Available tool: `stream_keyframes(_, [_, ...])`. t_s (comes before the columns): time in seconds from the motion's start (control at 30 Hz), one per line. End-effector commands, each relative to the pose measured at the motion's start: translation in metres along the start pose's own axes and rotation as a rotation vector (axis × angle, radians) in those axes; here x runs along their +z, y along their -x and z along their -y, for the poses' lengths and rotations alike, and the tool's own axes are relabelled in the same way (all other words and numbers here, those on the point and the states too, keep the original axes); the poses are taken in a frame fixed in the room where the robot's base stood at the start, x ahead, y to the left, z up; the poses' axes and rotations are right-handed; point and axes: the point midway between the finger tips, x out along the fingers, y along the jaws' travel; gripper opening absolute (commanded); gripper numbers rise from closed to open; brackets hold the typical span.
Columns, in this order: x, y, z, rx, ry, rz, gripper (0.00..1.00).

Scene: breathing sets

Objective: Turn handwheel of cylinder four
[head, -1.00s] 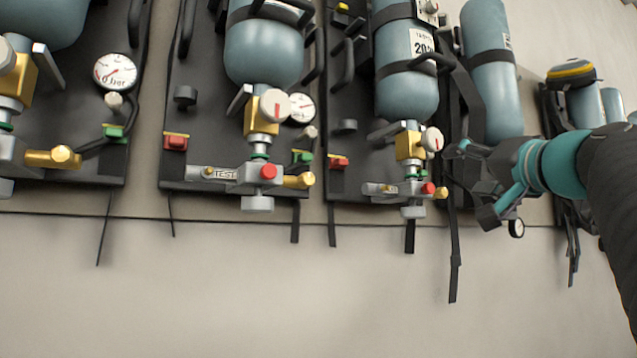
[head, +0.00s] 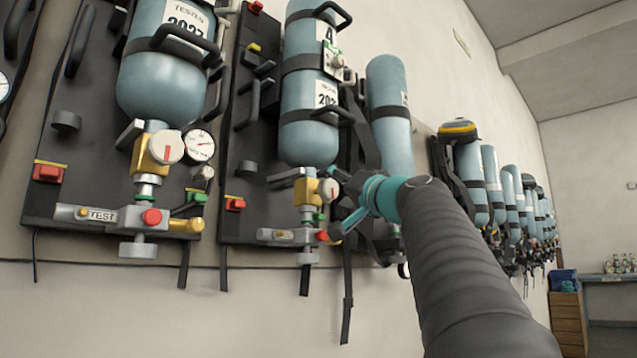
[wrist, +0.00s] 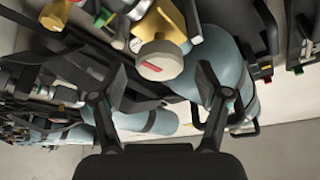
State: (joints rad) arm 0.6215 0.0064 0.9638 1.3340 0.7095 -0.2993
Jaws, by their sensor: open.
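Cylinder four (head: 308,130) is a blue-grey bottle with a "4" label, strapped upright on a black backplate in the head view. Its handwheel (head: 329,190) is a round pale knob with a red mark on a brass valve (head: 306,192) below the bottle. My gripper (head: 343,203) is just right of the handwheel in the head view. In the wrist view the handwheel (wrist: 160,62) lies ahead of and between the two spread fingertips (wrist: 163,80). The gripper is open and empty. A gap to both fingers shows there, and I cannot tell the exact depth.
Another set with its cylinder (head: 165,85) and gauge (head: 199,146) hangs to the left. More cylinders (head: 390,125) hang along the wall to the right. Black straps (head: 347,300) dangle below. Wooden drawers (head: 567,318) stand far right.

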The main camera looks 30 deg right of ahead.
Motion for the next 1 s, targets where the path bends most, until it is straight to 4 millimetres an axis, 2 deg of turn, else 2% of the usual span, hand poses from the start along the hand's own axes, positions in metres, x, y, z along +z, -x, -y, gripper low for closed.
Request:
stream_keyframes(0.03, [-0.001,-0.009,0.002,-0.002,-0.001,0.003,0.75])
stream_keyframes(0.2, [-0.001,-0.023,0.001,-0.001,0.0,0.001,0.75])
stream_keyframes(0.57, [0.0,-0.027,0.0,0.0,0.001,0.0,0.75])
stream_keyframes(0.67, [0.0,-0.027,0.0,0.0,0.001,0.0,0.55])
stream_keyframes(0.8, [0.0,-0.027,0.0,0.0,0.0,0.0,0.2])
stream_keyframes(0.83, [0.0,-0.027,0.0,0.0,0.0,0.0,0.15])
stream_keyframes(1.0, [-0.001,-0.028,0.002,0.009,-0.021,0.001,0.15])
